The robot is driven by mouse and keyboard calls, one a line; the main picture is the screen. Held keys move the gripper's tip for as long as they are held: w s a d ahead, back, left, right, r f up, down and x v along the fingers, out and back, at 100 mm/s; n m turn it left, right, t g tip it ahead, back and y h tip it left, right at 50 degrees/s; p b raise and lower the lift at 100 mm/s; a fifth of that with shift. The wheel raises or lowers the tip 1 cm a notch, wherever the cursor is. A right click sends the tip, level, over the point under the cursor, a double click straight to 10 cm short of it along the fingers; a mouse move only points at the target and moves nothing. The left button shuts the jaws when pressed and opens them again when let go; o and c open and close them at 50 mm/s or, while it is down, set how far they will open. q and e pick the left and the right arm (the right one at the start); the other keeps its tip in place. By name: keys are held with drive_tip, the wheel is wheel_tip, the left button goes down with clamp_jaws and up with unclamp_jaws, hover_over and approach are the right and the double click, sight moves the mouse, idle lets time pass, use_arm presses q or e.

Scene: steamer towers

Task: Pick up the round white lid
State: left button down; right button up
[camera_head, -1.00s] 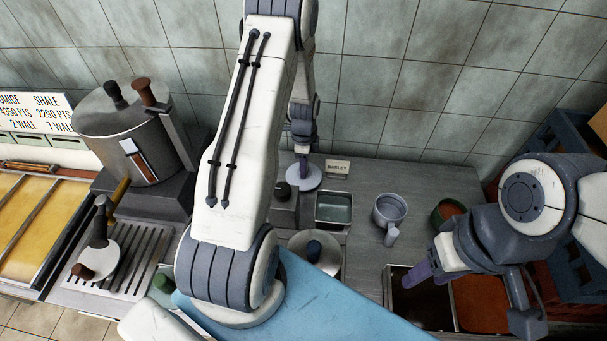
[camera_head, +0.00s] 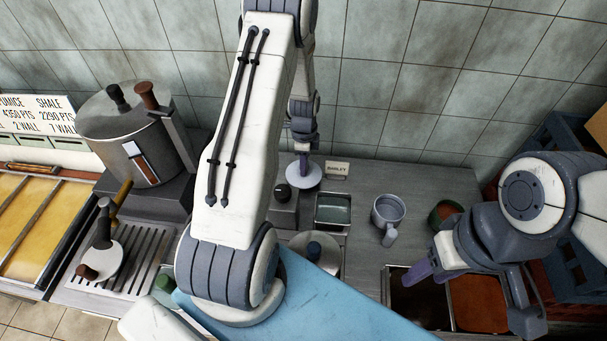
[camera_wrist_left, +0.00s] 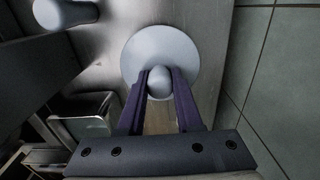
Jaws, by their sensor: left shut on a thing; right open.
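The round white lid (camera_head: 303,176) is at the back of the grey counter, left of the small BARLEY label. In the left wrist view the lid (camera_wrist_left: 184,53) is a pale disc with a round knob. My left gripper (camera_head: 303,162) points down over it; in the left wrist view its two purple fingers (camera_wrist_left: 159,82) are shut on the knob. I cannot tell whether the lid touches the counter or is slightly above it. My right gripper (camera_head: 420,271) is open and empty over the sunken bins at the right front, its fingers partly hidden by the arm.
The BARLEY label (camera_head: 337,170) stands right of the lid. A large steel pot (camera_head: 132,130) stands left. The tiled wall (camera_head: 420,90) is close behind.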

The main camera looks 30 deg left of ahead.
use_arm(q)
drive_tip(key=shift+r, duration=0.15)
drive_tip(key=shift+r+p, duration=1.9)
drive_tip(key=shift+r, duration=0.6)
